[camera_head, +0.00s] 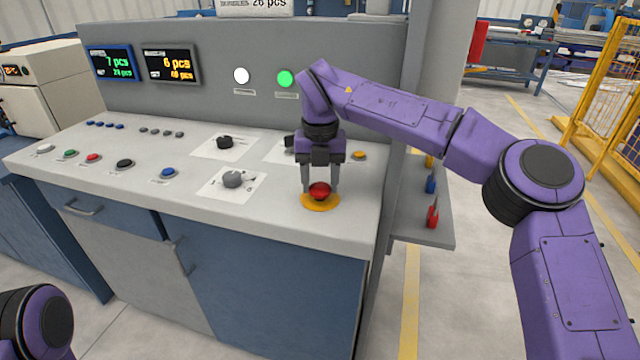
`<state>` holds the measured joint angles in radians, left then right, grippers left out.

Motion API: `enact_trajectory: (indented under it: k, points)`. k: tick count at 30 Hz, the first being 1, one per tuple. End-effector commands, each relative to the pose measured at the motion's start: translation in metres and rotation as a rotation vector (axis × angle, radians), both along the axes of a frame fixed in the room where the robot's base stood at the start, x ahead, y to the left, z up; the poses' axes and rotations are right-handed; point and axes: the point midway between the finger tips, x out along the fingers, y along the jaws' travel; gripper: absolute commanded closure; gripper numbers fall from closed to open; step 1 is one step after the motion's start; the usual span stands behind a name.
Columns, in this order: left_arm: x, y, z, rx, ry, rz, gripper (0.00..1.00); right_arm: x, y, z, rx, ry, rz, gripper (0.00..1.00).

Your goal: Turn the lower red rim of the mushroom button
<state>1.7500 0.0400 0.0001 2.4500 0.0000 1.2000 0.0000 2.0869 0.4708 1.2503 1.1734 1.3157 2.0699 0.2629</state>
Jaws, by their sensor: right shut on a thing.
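The red mushroom button (319,191) sits on a round yellow base (320,205) near the front right of the white console top. My right gripper (320,186) points down over it, with one finger on each side of the red head. It is shut on the button. The lower red rim is too small to tell apart from the cap. Of my left arm only a purple joint shows at the bottom left corner; the left gripper is not in view.
The console top (130,185) carries a grey rotary knob (232,179), a black knob (224,142) and several coloured push buttons. A yellow button (359,155) is just behind my right gripper. Two displays, a white lamp (241,75) and a lit green lamp (285,78) are on the back panel.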

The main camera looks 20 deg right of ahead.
Motion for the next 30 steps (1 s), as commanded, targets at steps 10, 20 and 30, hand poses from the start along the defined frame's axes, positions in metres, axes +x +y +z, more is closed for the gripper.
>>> enact_trajectory:
  k: [10, 20, 30]
  points:
    - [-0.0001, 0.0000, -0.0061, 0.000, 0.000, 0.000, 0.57, -0.0008, 0.0001, -0.0033, -0.002, 0.007, -0.103, 0.80]
    - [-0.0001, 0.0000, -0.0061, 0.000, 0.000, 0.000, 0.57, -0.0012, 0.0003, -0.0034, -0.002, 0.009, -0.111, 0.80]
    - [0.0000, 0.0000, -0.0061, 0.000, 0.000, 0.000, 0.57, -0.0010, 0.0002, -0.0028, -0.001, 0.007, -0.110, 0.24]
